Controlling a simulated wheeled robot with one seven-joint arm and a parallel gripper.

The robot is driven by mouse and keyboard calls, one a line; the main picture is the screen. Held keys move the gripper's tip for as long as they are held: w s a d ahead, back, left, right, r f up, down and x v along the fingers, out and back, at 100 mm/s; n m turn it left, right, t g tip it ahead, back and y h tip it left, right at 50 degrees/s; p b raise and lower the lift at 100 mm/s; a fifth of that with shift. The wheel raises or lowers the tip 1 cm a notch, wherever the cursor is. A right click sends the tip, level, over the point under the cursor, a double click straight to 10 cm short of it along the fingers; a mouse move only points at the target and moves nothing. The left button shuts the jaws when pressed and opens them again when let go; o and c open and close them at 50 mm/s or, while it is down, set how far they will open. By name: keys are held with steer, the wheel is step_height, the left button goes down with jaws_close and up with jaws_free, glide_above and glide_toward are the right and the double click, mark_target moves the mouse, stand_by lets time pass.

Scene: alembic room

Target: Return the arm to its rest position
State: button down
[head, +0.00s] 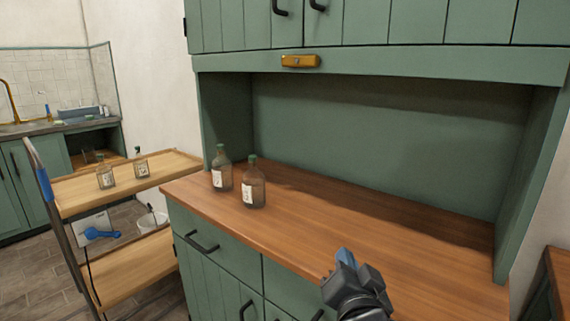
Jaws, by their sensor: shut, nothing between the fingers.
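My gripper (347,262) shows at the lower middle right, dark grey with a blue part at its tip. It is shut and empty, in front of the wooden counter (400,240) of a green cabinet. Two brown glass bottles with green caps and white labels stand upright on the counter's left part: a rear bottle (222,170) and a front bottle (254,187). Both are apart from my gripper. The rest of my arm is mostly cut off by the lower edge.
A wooden two-shelf trolley (75,194) stands left of the cabinet, with two smaller bottles on its top shelf. Green upper doors (440,22) overhang the counter. The counter's middle and right are clear. A wooden piece of furniture (556,285) stands at the far right.

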steer(key=s+d+f+n+y, duration=0.1)
steer(key=s+d+f+n, duration=0.1)
steer(key=s+f, duration=0.35)
steer(key=s+d+f+n+g+p, duration=0.1)
steer(key=s+d+f, duration=0.15)
steer(key=s, duration=0.65)
steer(key=s+d+f+n+y, duration=0.1)
steer(key=s+d+f+n, duration=0.15)
steer(key=s, duration=0.55)
steer(key=s+d+r+n, duration=0.1)
steer(key=s+d+r, duration=0.1)
steer(key=s, duration=0.9)
steer(key=s+d+r+n+g+h+p, duration=0.1)
steer(key=s+r, duration=0.3)
steer(key=s, duration=0.8)
steer(key=shift+d+r, duration=0.3)
steer(key=shift+d, duration=0.05)
steer(key=c, duration=1.8)
jaws_free()
